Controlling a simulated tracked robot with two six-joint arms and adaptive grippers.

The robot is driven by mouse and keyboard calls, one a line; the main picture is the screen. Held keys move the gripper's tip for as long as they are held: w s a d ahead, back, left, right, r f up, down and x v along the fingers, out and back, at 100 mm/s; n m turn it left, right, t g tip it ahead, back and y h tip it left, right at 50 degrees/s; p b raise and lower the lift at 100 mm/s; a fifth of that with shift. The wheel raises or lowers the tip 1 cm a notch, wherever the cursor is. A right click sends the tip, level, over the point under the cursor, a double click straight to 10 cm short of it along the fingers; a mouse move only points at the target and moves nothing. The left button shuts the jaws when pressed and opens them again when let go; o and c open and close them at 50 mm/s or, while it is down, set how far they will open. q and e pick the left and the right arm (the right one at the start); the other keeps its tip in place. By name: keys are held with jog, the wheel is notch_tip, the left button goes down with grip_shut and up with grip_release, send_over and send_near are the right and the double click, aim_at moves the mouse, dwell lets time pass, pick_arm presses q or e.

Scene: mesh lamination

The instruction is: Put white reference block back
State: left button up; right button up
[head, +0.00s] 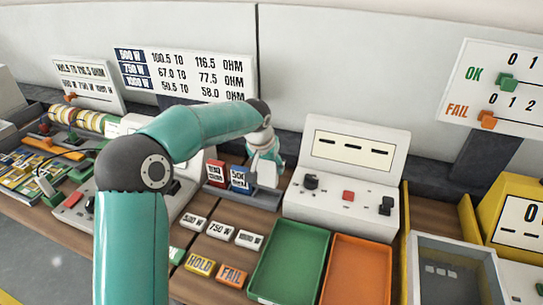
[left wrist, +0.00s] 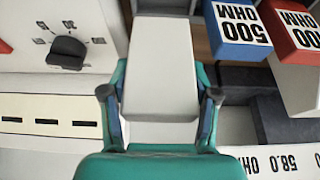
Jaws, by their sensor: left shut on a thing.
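The white reference block (left wrist: 160,65) is between the two fingers of my left gripper (left wrist: 160,95) in the left wrist view. In the head view my left gripper (head: 266,160) is at the right end of a grey rack (head: 212,191), with the white block (head: 267,174) below it. A blue 500 OHM block (head: 239,179) and a red block (head: 215,173) stand on the rack to its left. The white block is beside the blue one. I cannot tell whether its bottom touches the rack. My right gripper is not in view.
A white meter box (head: 345,170) with knobs stands close to the right. A green tray (head: 288,262) and an orange tray (head: 357,270) lie in front. Label tiles (head: 220,230) lie before the rack. A sign board (head: 185,73) stands behind.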

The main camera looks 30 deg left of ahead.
aim_at(268, 180)
pick_arm(q)
jog(key=shift+a+f+b, duration=0.15)
jog(key=shift+f+b, duration=0.4)
jog(key=shift+f, duration=0.1)
jog(key=shift+f+b, duration=1.9)
jog(key=shift+f, duration=0.6)
jog(key=o, duration=1.4)
jog(key=shift+r, duration=0.1)
jog(key=v, duration=1.1)
jog(key=shift+r, duration=0.3)
